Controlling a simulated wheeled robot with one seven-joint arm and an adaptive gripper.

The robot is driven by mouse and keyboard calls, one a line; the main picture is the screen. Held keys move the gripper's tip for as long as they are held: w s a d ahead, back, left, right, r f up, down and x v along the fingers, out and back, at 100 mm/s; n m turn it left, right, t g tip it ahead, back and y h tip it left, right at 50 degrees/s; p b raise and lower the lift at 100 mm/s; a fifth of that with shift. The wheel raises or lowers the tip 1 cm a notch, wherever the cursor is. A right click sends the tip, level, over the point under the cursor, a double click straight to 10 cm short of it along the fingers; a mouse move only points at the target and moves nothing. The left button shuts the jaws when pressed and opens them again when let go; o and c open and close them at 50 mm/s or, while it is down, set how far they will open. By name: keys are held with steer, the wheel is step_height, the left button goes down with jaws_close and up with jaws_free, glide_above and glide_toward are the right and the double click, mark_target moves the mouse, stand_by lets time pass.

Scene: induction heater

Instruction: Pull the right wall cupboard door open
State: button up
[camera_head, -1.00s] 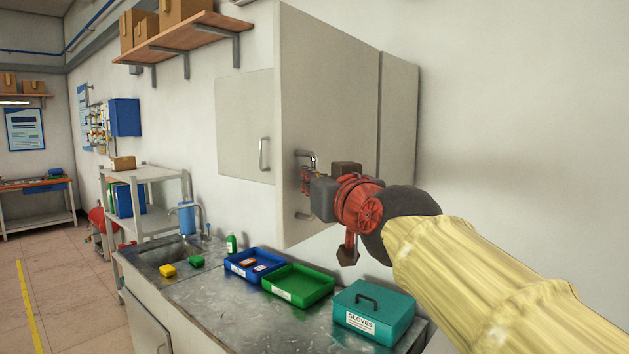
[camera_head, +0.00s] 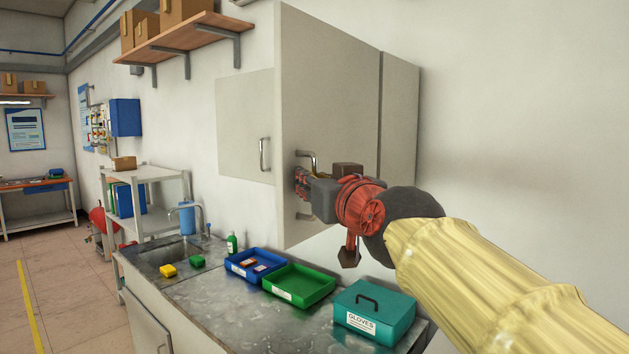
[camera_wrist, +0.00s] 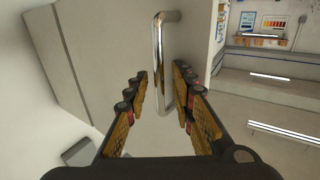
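The right wall cupboard door (camera_head: 335,100) stands swung out, its handle edge well forward of the left cupboard door (camera_head: 245,120). The right door's metal bar handle (camera_head: 308,156) is partly hidden behind my gripper (camera_head: 302,183) in the head view. In the wrist view, the handle (camera_wrist: 160,60) runs up and down between the two fingers of my gripper (camera_wrist: 160,88). The fingers are apart, with a visible gap on both sides of the bar. I see no clear contact with it. The cupboard's inside is hidden behind the door.
Below is a metal counter (camera_head: 225,310) with a blue tray (camera_head: 245,272), a green tray (camera_head: 300,290) and a teal gloves box (camera_head: 375,312). A wooden shelf (camera_head: 185,38) with boxes hangs at upper left. The floor (camera_head: 75,295) at left is open.

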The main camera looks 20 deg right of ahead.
steer(key=s+a, duration=0.1)
steer(key=s, duration=1)
steer(key=shift+s, duration=0.35)
step_height(320, 180, down, 20)
steer(key=s+a+r+g+y, duration=0.1)
steer(key=a+g, duration=0.1)
steer(key=g, duration=0.4)
steer(key=s+a+f+g, duration=0.1)
steer(key=s+f, duration=0.3)
steer(key=f, duration=0.4)
steer(key=s+a+f+g, duration=0.1)
steer(key=s+f+g, duration=0.2)
steer(key=f, duration=0.5)
steer(key=s+a+f+n+g, duration=0.1)
steer(key=s+f, duration=0.3)
steer(key=f, duration=0.4)
steer(key=shift+s+f+g+y, duration=0.2)
steer(key=shift+s+g+y, duration=0.15)
steer(key=shift+g, duration=0.35)
